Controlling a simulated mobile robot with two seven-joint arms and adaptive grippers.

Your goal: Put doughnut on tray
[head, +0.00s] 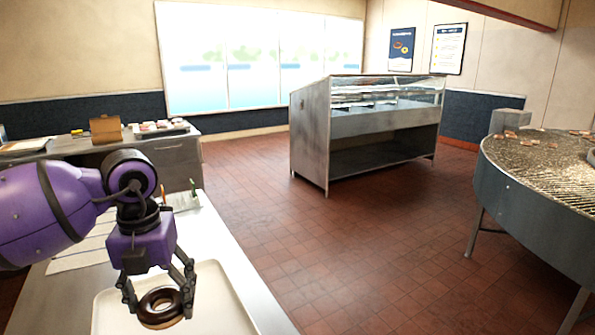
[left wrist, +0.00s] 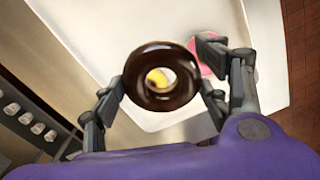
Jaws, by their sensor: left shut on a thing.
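A chocolate-glazed doughnut (head: 160,318) is held between the fingers of my left gripper (head: 160,297) over the pale tray (head: 222,305) on the counter. In the left wrist view the dark doughnut (left wrist: 134,88) sits between the two fingers, with the white tray (left wrist: 115,30) below it. I cannot tell how large the gap between doughnut and tray is. A pink thing (left wrist: 206,68) lies on the tray, partly hidden by a finger. Something yellow shows through the doughnut's hole. My right gripper is not in view.
The metal counter (head: 250,290) runs along the left, with a small holder behind my gripper. A back counter bears a brown box (head: 105,129) and a tray of pastries (head: 160,128). A glass display case (head: 370,125) and a round metal table (head: 540,200) stand across open floor.

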